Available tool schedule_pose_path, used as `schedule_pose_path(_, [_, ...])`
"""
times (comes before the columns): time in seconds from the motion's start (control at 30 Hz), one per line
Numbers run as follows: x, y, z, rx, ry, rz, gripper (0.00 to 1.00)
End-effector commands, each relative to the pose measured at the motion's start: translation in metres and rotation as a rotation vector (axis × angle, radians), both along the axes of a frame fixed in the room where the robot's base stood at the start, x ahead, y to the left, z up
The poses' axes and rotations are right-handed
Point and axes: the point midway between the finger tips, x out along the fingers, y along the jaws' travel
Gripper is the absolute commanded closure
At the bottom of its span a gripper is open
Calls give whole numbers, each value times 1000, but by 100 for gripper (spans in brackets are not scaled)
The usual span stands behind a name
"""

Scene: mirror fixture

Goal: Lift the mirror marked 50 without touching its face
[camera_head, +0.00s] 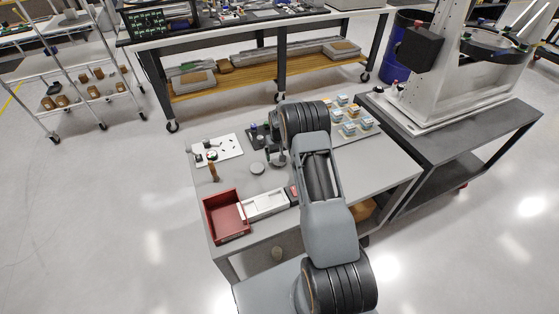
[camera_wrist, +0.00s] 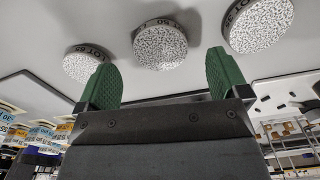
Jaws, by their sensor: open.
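Three round discs with speckled grey faces and dark markings on their rims show in the wrist view: a left disc (camera_wrist: 82,65), a middle disc (camera_wrist: 160,45) and a right disc (camera_wrist: 258,24). The middle disc shows beyond and between the fingertips, without visible contact. In the head view, my gripper (camera_head: 276,157) is low over the grey table (camera_head: 235,180), partly hidden by my arm. One grey disc (camera_head: 257,168) lies beside it.
A red bin (camera_head: 226,217) and a white tray (camera_head: 264,204) stand at the table's front. A white board (camera_head: 215,151) with small parts and an upright wooden-handled tool (camera_head: 214,173) are left. Several small boxes (camera_head: 351,128) stand back right.

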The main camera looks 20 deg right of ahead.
Motion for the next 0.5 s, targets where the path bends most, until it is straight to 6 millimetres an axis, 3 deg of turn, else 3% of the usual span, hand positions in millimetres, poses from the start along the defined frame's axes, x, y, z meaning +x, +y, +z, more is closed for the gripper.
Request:
schedule_pose_path(0.23, [-1,1,-27,0,1,0,7])
schedule_pose_path(0.5, [0,1,-31,0,-2,0,7])
